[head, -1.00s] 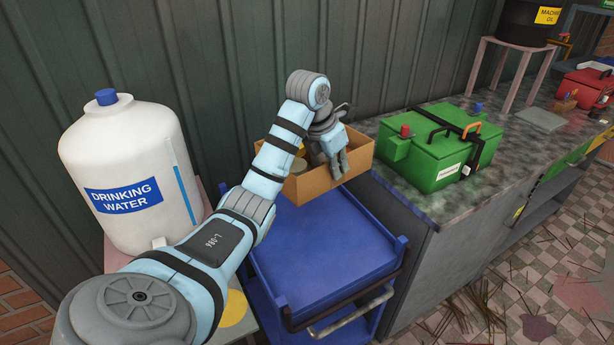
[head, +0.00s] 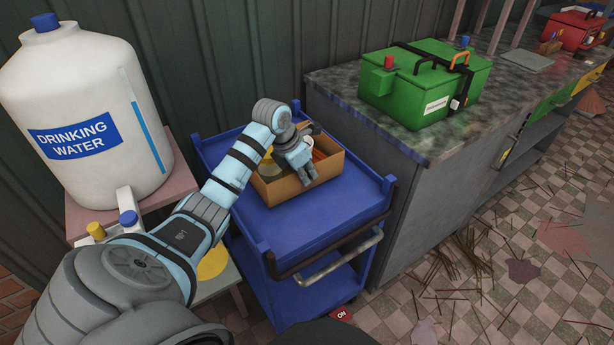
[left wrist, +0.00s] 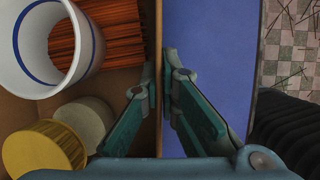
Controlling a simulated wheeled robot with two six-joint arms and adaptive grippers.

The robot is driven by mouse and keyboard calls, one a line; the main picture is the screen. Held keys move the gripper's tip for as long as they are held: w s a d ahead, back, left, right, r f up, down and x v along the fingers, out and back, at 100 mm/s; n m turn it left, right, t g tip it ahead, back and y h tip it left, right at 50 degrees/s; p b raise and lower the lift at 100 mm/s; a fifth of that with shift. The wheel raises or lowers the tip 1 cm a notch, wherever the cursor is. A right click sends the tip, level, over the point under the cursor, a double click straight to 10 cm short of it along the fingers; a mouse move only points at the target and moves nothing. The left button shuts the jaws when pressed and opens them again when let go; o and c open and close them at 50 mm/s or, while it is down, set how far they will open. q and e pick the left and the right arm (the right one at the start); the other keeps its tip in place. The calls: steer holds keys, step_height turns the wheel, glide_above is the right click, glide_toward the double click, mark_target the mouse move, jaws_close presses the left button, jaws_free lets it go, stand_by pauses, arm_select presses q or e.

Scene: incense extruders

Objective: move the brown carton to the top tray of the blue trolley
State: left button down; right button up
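The brown carton (head: 279,191) is an open box at the back of the blue trolley's top tray (head: 322,218). It looks upright and resting there; its underside is hidden. My left gripper (head: 308,178) comes down over the near wall. In the left wrist view, its fingers (left wrist: 160,78) straddle the carton wall (left wrist: 158,25), one inside and one outside, closed on it near the tips. The carton holds a white cup with a blue band (left wrist: 30,45), reddish-brown sticks (left wrist: 115,30) and a yellow-lidded jar (left wrist: 45,150). My right gripper is not in view.
A grey counter (head: 400,165) with a green box (head: 425,85) stands right of the trolley. A large water jug (head: 85,110) is on a stand at left. The tray's front part is bare. Thin sticks litter the tiled floor.

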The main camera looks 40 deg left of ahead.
arm_select(q)
steer(key=shift+f, duration=0.65)
steer(key=c, duration=2.3)
jaws_free()
steer(key=shift+f, duration=0.15)
steer(key=o, duration=0.5)
steer(key=shift+s, duration=0.1)
steer(key=shift+r, duration=0.5)
steer(key=p+v, duration=0.2)
steer(key=v, duration=0.9)
steer(key=shift+s, duration=0.25)
